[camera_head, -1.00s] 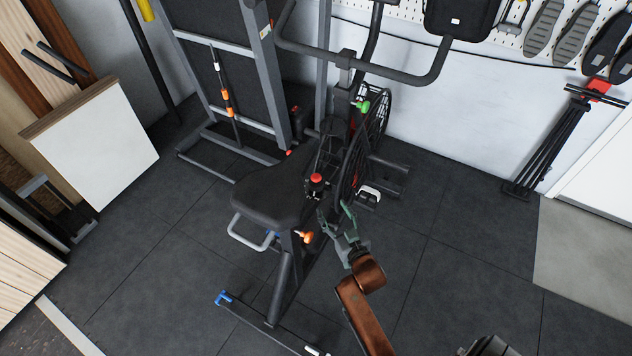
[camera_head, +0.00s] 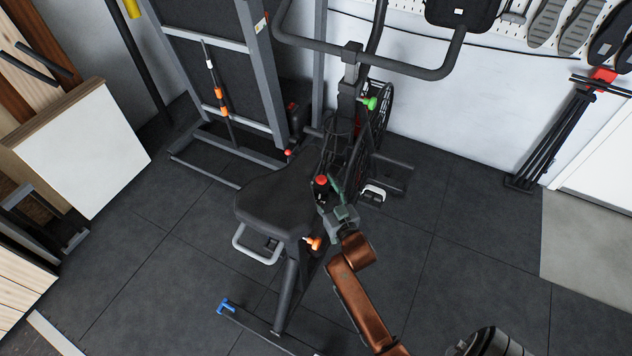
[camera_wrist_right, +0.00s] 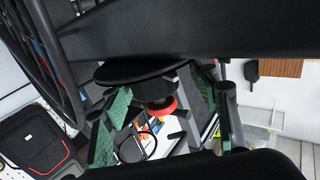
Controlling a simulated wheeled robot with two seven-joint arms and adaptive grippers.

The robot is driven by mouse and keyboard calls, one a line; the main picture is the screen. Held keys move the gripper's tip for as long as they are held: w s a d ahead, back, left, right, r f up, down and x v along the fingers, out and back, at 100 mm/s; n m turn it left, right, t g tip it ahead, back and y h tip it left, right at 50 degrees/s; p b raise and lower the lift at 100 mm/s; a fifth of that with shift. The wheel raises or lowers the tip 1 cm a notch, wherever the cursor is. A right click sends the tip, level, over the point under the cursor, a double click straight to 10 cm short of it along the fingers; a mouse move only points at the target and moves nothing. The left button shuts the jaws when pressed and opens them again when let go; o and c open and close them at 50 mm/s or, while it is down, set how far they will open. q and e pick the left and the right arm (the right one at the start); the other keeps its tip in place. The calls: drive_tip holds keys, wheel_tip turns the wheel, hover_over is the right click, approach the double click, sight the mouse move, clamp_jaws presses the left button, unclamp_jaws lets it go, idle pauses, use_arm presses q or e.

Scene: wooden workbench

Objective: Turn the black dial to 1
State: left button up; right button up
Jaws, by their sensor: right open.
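The black dial (camera_wrist_right: 138,72) shows in the right wrist view as a dark round disc with a narrower black part and a red cap (camera_wrist_right: 161,106) beyond it. Its number marks cannot be read. My left gripper is out of view.
The bike's black seat is left of my right gripper, and an orange knob (camera_head: 313,243) sits just below it. Handlebars (camera_head: 400,75) and a fan wheel stand behind. A white-faced board (camera_head: 85,150) leans at left.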

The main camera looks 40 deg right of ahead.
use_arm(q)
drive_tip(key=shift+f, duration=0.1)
use_arm(e)
drive_tip(key=shift+w+d, duration=0.1)
drive_tip(key=shift+d, duration=0.15)
drive_tip(key=shift+c, duration=0.7)
drive_tip(key=c, duration=1)
drive_tip(key=shift+r, duration=0.15)
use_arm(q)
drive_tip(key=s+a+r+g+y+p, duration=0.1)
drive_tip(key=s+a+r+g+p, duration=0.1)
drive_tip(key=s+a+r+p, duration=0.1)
use_arm(e)
drive_tip(key=shift+r+n+y, duration=0.45)
drive_tip(key=shift+n+y, duration=0.25)
drive_tip(key=shift+y, duration=0.5)
drive_tip(key=shift+f+n+t+y+p, duration=0.15)
drive_tip(key=shift+n+y+p, duration=0.25)
drive_tip(key=shift+y+p, duration=0.15)
drive_tip(key=shift+f+n+t+y+p, duration=0.1)
drive_tip(key=shift+n+t+y+p, duration=0.05)
drive_tip(key=shift+n+y+p, duration=0.35)
drive_tip(key=shift+f+y, duration=0.15)
drive_tip(key=shift+y, duration=0.1)
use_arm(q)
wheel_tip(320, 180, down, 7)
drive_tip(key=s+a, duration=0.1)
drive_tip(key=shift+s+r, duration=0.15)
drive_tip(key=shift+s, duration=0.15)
